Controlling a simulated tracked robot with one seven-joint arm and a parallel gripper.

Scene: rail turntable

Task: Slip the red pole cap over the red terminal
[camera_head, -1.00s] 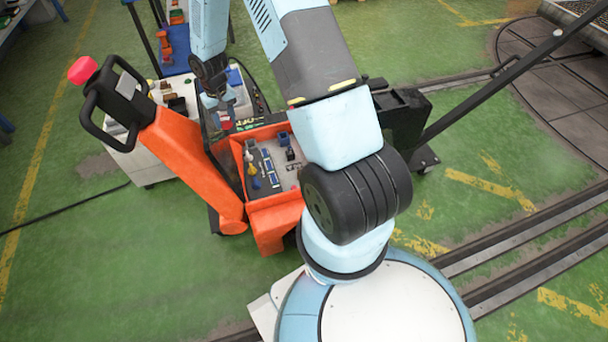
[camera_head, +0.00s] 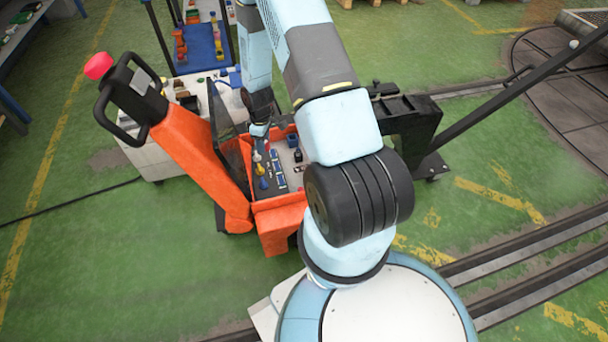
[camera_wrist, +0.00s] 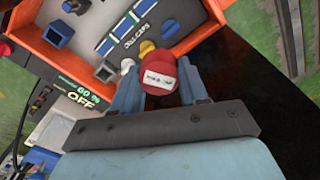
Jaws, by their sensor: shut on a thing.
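My gripper (camera_wrist: 160,90) is shut on the red pole cap (camera_wrist: 165,76), a round red piece with a white label, gripped between its two blue-grey fingers. In the head view my gripper (camera_head: 261,128) hangs over the back left part of the orange compartment (camera_head: 278,216) of the pallet truck. A yellow-topped piece (camera_wrist: 147,47) and a white-topped piece (camera_wrist: 127,65) show just beyond the cap in the wrist view. I cannot pick out the red terminal; the cap and fingers hide part of the area below.
The compartment holds blue blocks (camera_wrist: 58,33) and a row of blue-and-white cells (camera_wrist: 122,28). A dark panel (camera_head: 229,131) stands along its left side. The truck's handle (camera_head: 128,90) rises at left; green floor lies around.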

